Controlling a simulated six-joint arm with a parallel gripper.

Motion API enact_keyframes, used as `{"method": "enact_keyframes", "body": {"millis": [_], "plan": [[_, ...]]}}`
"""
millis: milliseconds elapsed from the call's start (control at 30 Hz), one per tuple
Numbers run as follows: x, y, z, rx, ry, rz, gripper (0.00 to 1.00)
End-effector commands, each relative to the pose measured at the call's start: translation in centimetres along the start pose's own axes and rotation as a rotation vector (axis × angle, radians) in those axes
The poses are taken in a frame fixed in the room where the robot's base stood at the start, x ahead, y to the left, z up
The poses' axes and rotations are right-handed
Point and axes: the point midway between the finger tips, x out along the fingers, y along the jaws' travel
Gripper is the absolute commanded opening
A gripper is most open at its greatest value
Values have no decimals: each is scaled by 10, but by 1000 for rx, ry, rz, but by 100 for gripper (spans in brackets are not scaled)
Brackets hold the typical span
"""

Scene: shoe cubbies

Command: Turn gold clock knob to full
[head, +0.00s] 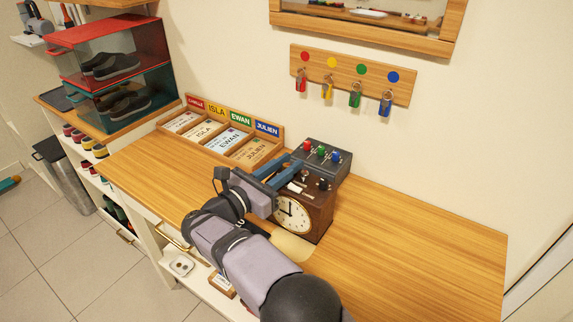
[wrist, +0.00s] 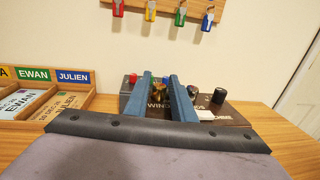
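The clock (head: 319,214) is a dark wooden box with a round cream dial on its front, standing on the wooden counter. The gold knob (wrist: 158,88) is on its top, behind lettering that reads "WIND". My gripper (wrist: 160,78) reaches over the clock top, its two blue fingers on either side of the gold knob. The fingers are apart, and the knob shows in the narrow gap between them. I cannot tell whether they touch it. In the head view my gripper (head: 300,162) is above the clock, and the gold knob is not clearly visible there.
A black knob (wrist: 218,96) stands to the right on the clock top. A grey box (head: 325,160) with red, green and blue knobs is close behind. A name-labelled tray (head: 272,143) is to the left. Keys hang on a wall rack (head: 345,72). The counter's right side (head: 420,225) is clear.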

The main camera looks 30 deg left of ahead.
Motion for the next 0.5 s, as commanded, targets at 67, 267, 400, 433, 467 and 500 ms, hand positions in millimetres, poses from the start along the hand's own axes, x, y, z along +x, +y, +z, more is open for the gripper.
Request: {"method": "enact_keyframes", "body": {"millis": [67, 267, 400, 433, 467, 500], "plan": [[0, 0, 0, 0, 0, 0, 6], [0, 0, 0, 0, 0, -1, 0], [0, 2, -2, 2, -4, -16, 0], [0, 2, -2, 3, -5, -22, 0], [0, 2, -3, 4, -6, -30, 0], [0, 3, -3, 4, -8, -41, 0]]}}
